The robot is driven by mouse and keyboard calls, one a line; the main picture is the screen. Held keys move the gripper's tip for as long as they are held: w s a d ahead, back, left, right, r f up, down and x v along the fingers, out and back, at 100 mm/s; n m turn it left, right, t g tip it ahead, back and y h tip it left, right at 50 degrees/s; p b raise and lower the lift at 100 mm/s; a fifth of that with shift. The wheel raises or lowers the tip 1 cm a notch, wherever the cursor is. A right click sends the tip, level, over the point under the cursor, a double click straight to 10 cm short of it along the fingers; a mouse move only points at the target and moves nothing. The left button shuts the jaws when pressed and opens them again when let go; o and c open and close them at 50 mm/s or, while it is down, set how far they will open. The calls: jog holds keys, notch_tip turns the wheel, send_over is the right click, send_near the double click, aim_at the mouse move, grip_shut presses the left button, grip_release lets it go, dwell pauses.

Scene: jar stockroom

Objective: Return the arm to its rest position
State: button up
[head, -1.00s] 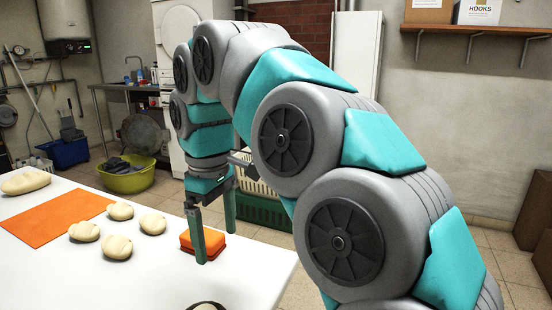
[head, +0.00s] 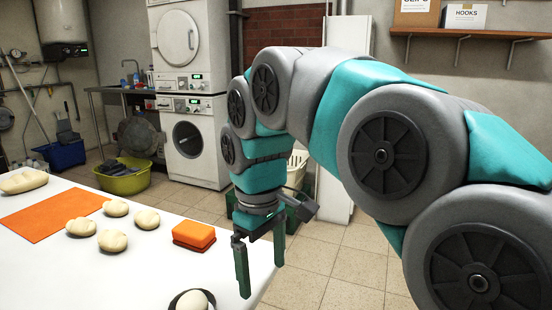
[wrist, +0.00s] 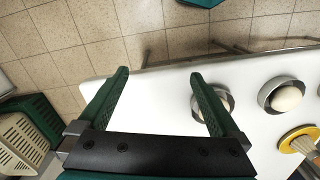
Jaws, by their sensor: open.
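My gripper (head: 261,264) is open and empty in the head view. It hangs pointing down near the right edge of the white table (head: 70,262), to the right of an orange block (head: 194,235). In the wrist view my gripper (wrist: 160,97) has its two green fingers spread apart, with the table edge and tiled floor beyond them. My arm, grey and teal, arches from the right side of the head view down to the gripper.
Several pale dough-like lumps (head: 112,241) and an orange mat (head: 52,217) lie on the table. A dark bowl with a white ball (head: 192,300) is at the near edge. A pale crate (wrist: 17,143) stands on the floor. Stacked white machines (head: 190,90) stand behind.

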jog(key=s+d+f+m+g, duration=0.1)
jog(key=s+d+f+m, duration=0.9)
jog(key=s+d+f, duration=0.6)
jog(key=s+d, duration=0.1)
jog(key=s, duration=0.3)
jog(key=shift+f, duration=0.1)
